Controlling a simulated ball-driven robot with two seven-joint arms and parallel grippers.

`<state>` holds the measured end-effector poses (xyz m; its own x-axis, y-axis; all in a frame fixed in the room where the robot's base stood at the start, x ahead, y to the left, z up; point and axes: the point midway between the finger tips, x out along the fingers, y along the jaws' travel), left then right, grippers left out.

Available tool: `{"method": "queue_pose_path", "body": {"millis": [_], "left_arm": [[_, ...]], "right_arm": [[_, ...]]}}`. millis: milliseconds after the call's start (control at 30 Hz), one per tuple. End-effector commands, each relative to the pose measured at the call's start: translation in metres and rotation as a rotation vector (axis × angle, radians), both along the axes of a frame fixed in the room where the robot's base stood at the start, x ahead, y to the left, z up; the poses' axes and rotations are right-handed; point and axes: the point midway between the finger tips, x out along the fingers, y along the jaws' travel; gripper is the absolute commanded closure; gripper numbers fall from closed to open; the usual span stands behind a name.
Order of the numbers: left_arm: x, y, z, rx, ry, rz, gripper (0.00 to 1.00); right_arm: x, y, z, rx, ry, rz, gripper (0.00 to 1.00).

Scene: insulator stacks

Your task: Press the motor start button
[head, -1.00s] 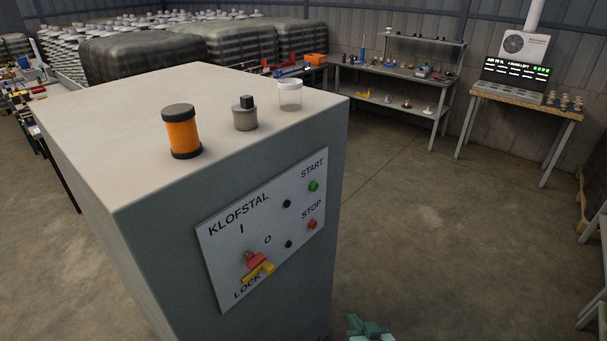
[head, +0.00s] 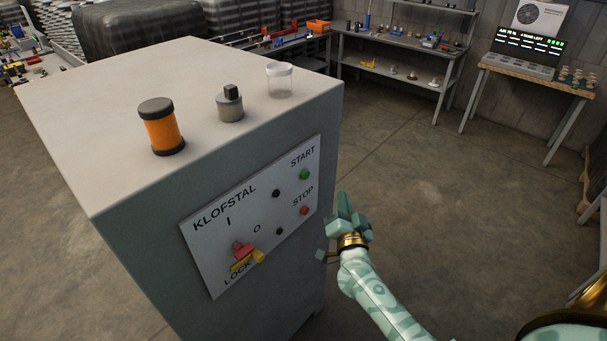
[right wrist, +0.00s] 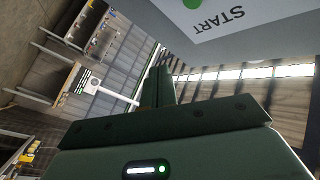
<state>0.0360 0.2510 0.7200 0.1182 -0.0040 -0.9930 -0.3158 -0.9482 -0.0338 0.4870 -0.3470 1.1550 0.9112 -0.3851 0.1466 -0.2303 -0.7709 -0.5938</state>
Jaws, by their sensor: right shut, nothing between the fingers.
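The green start button (head: 305,174) sits under the word START on the white KLOFSTAL panel (head: 215,262), on the side of a grey cabinet (head: 130,250). The red stop button (head: 304,210) is below it. My right gripper (head: 343,200) is shut and empty, to the right of the panel and below the start button's height in the picture, apart from both buttons. In the right wrist view the green button (right wrist: 193,3) is cut by the top edge, beyond the shut fingers (right wrist: 160,82). My left gripper is out of view.
A red switch handle (head: 243,250) with a yellow piece (head: 247,262) is at the panel's LOCK mark. An orange cylinder (head: 162,128), a grey knobbed part (head: 230,105) and a clear jar (head: 279,82) stand on the cabinet. Free floor lies to the right.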

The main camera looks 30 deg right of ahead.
Motion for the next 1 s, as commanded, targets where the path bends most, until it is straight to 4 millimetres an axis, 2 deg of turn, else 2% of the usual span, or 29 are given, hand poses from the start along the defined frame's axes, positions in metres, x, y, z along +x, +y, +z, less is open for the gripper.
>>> {"method": "queue_pose_path", "body": {"millis": [333,733,1000], "left_arm": [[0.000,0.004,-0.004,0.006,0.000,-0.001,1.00],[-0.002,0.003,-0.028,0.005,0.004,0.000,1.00],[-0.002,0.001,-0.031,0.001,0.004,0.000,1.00]], "right_arm": [[0.008,0.003,-0.002,0.001,0.001,0.001,1.00],[0.058,0.025,-0.003,0.002,0.000,0.003,1.00],[0.078,0.033,-0.001,-0.001,0.002,0.002,1.00]]}}
